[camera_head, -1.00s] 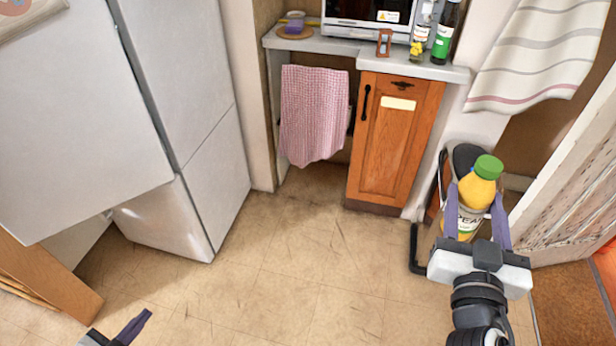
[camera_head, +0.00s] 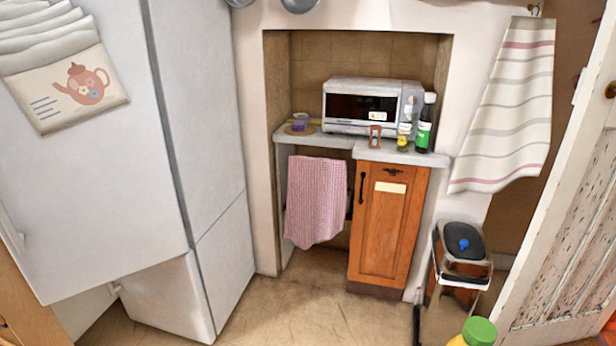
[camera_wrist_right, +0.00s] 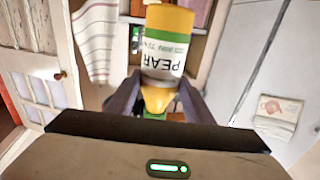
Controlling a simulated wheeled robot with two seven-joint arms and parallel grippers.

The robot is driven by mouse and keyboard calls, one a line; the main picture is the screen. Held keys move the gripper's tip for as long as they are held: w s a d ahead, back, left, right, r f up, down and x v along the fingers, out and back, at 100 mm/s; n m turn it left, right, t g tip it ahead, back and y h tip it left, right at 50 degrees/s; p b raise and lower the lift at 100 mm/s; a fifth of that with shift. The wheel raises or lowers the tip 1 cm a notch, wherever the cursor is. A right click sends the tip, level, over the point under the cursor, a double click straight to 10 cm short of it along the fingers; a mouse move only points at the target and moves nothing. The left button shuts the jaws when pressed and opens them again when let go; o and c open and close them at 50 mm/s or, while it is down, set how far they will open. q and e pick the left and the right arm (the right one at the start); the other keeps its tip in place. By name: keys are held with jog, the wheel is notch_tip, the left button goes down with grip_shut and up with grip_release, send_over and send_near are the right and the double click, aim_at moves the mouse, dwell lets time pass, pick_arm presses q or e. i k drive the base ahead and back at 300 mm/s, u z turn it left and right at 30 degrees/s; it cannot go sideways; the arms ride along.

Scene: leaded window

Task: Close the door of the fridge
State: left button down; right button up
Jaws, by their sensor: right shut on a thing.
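The white fridge (camera_head: 195,90) stands at the left in the head view. Its upper door (camera_head: 95,190) juts out ahead of the lower front (camera_head: 165,300), with a dark gap along its right edge; it looks open, but how far I cannot tell. A handle (camera_head: 12,232) shows at the door's left. My right gripper (camera_wrist_right: 155,105) is shut on a yellow bottle (camera_wrist_right: 165,45) with a PEAR label, in the wrist view. The bottle's green cap (camera_head: 480,330) shows at the bottom of the head view, well right of the fridge. My left gripper is out of view.
A wooden cabinet (camera_head: 390,230) and a counter with a microwave (camera_head: 365,105) are at the back. A pink cloth (camera_head: 316,200) hangs beside the cabinet. A bin (camera_head: 462,250) and a white door (camera_head: 570,220) are at the right. Bare floor (camera_head: 300,310) lies before the cabinet.

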aim_at(87, 205)
jog(key=u, duration=0.7)
jog(key=i, duration=0.45)
jog(key=u, duration=0.8)
jog(key=i, duration=0.95)
jog(key=z, duration=0.05)
